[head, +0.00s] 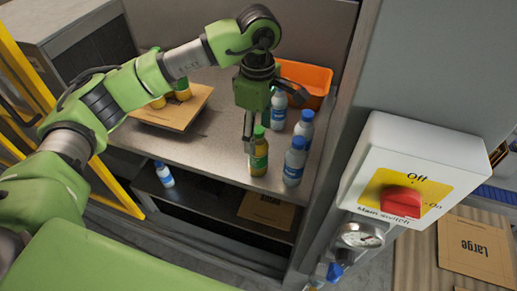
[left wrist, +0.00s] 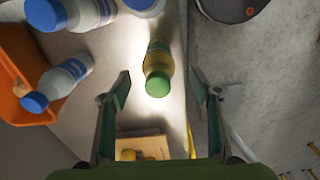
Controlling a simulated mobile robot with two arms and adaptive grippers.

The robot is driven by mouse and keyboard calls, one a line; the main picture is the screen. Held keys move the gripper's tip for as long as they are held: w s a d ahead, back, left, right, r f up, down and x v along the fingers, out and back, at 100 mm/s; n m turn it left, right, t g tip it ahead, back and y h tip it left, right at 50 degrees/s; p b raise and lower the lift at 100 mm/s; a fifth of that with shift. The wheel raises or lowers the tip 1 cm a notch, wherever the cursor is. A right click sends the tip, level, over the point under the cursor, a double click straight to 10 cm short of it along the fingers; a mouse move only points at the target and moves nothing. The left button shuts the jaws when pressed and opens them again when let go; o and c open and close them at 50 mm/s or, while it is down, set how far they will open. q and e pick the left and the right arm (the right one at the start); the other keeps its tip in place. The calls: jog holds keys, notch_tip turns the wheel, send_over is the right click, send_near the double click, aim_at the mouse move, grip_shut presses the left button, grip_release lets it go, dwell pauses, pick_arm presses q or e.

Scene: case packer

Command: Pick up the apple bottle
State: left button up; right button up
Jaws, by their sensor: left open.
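The apple bottle (head: 259,155), with yellow-brown juice, a blurred label and a green cap, stands upright near the front edge of the metal shelf. In the left wrist view the bottle (left wrist: 158,68) shows between the fingers and beyond their tips, cap toward me. My left gripper (head: 249,143) points down at the bottle in the head view, its fingers overlapping the bottle's upper left side. In the left wrist view its fingers (left wrist: 165,85) are spread wide with a gap on both sides of the bottle. My right gripper is not in view.
Blue-capped water bottles (head: 294,162) stand close to the right of the apple bottle, with others (head: 304,127) behind. An orange bin (head: 309,80) is at the back. A wooden board (head: 158,118) carries green-capped bottles (head: 183,92) at left. A switch box (head: 416,160) is at right.

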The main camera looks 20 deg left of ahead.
pick_arm(q)
notch_tip(320, 180, down, 6)
jog(key=p, duration=0.3)
jog(key=shift+w+f, duration=0.15)
jog(key=shift+f, duration=0.05)
jog(key=c, duration=1.4)
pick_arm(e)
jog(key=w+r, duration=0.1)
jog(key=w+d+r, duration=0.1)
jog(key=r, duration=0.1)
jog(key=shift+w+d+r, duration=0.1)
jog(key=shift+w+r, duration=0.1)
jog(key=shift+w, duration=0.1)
